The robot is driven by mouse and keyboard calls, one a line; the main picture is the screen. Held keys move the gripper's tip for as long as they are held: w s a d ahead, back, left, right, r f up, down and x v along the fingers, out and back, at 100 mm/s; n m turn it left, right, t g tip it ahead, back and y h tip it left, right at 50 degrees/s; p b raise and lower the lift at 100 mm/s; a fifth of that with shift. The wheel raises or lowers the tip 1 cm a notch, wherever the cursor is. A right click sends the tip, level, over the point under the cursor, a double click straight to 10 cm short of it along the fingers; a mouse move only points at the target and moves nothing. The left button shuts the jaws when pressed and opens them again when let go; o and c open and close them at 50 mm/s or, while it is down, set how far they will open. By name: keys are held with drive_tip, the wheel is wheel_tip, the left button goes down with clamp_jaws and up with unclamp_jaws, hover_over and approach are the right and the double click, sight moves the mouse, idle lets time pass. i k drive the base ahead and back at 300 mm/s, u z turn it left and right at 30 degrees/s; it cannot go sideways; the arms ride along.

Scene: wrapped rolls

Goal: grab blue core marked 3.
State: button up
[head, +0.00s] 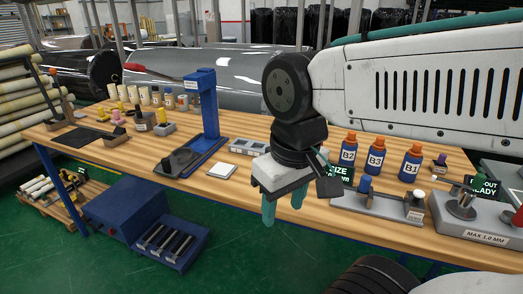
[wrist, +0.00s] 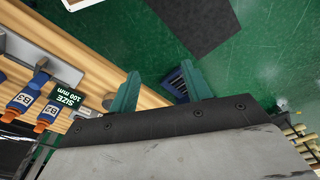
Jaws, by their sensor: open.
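The blue core marked B3 (head: 377,156) stands upright on the table at the right, between the cores marked B2 (head: 348,150) and B1 (head: 411,162). All three have orange tops. B3 also shows in the wrist view (wrist: 21,102) at the left edge, beside B2 (wrist: 47,115). My gripper (head: 283,207) points down, left of these cores and near the table's front edge. In the wrist view its green fingers (wrist: 160,76) are apart, with nothing between them. The table edge and green floor show beyond them.
A grey gauge fixture (head: 385,204) with a blue piece stands in front of the cores. A dark SIZE display (head: 340,174) is close to B2. A grey device marked MAX 1.0 MM (head: 480,237) is at the right. A blue stand (head: 203,105) rises left of my gripper.

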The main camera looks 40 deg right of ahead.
sight(374, 162)
drive_tip(key=z, duration=3.65)
drive_tip(key=k, duration=0.8)
drive_tip(key=u, duration=1.15)
drive_tip(key=i, duration=0.5)
